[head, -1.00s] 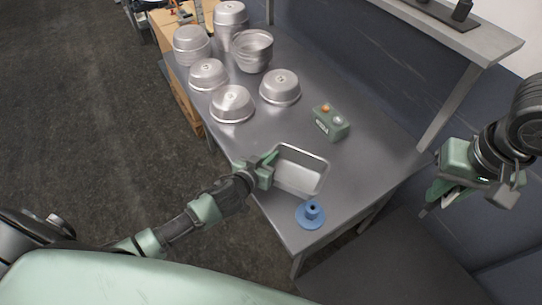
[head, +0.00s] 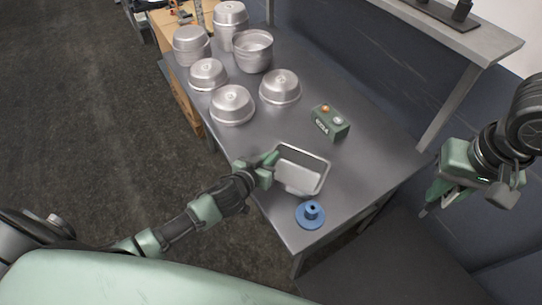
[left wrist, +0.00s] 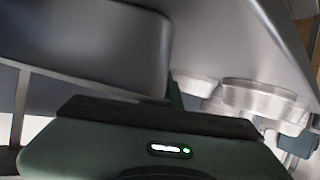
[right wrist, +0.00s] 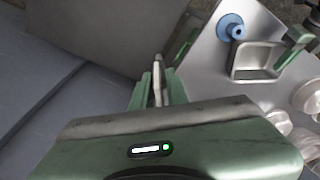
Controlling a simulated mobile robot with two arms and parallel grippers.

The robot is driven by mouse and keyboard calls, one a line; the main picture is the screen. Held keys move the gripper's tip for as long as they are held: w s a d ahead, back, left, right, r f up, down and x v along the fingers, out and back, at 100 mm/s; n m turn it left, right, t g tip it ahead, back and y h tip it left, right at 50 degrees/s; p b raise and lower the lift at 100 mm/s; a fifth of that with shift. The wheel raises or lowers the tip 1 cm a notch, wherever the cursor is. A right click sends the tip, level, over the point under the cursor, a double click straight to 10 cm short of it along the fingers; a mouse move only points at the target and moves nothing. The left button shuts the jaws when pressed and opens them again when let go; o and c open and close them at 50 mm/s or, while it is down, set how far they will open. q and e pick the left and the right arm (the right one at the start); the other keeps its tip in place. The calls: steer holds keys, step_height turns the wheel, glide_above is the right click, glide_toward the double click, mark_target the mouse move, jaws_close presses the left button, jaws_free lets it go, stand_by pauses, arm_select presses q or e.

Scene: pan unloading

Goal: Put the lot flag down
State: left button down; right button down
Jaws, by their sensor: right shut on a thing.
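My right gripper (head: 432,200) is off the table's right end, in the air. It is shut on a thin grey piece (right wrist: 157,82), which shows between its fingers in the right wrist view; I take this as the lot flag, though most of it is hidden. My left gripper (head: 268,166) is at the left rim of a rectangular metal pan (head: 304,178). Its fingers look spread at the rim, and the pan lies on the table near its front edge. A blue round base with a short post (head: 310,214) stands in front of the pan.
Several round metal pans (head: 232,104) stand at the table's far left, some stacked. A green box with buttons (head: 330,121) sits behind the rectangular pan. A shelf (head: 470,40) with an upright post borders the back right. The table (head: 360,160) is clear right of the pan.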

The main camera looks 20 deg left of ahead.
arm_select(q)
steer(key=shift+f, duration=0.15)
steer(key=shift+s, duration=0.1)
arm_select(e)
steer(key=w+a+f+n, duration=0.2)
steer(key=w+a, duration=0.4)
steer(key=a, duration=0.2)
steer(key=w+a+f+n, duration=0.25)
steer(key=w+a, duration=0.25)
steer(key=a, duration=0.3)
steer(key=w+a+f+n+y, duration=0.1)
steer(key=a+f, duration=0.2)
steer(key=a, duration=0.3)
steer(key=a+f+n, duration=0.1)
steer(key=a+f, duration=0.2)
steer(key=a, duration=0.4)
steer(key=shift+a+f, duration=0.15)
steer(key=shift+f, duration=4.8)
